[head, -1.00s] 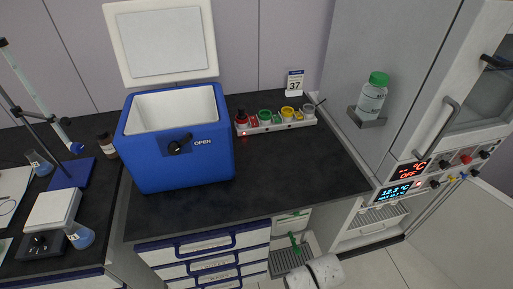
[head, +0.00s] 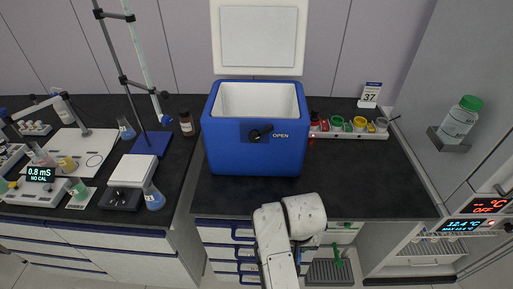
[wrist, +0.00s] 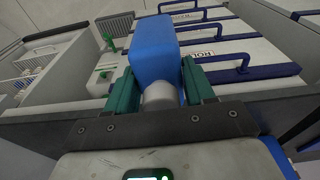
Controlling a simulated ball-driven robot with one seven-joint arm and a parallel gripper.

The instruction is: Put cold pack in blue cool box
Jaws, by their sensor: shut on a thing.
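The blue cool box (head: 230,158) stands on the dark worktop in the head view. Its white lid (head: 258,37) is raised and its pale inside shows from above; I see nothing in it. A blue block, which I take as the cold pack (wrist: 154,48), is between the green fingers of my gripper (wrist: 158,75) in the wrist view. The fingers are shut on it, one on each side, with a pale round part near the palm. In the head view my arm is in front of the bench, below the box; the gripper and pack are hidden there.
A rack of coloured cups (head: 350,130) stands right of the box. A brown bottle (head: 186,123), a stand and a flask (head: 154,200) are to its left. Drawers with blue handles (wrist: 245,65) lie below the worktop. Bare worktop (head: 370,185) shows at the right.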

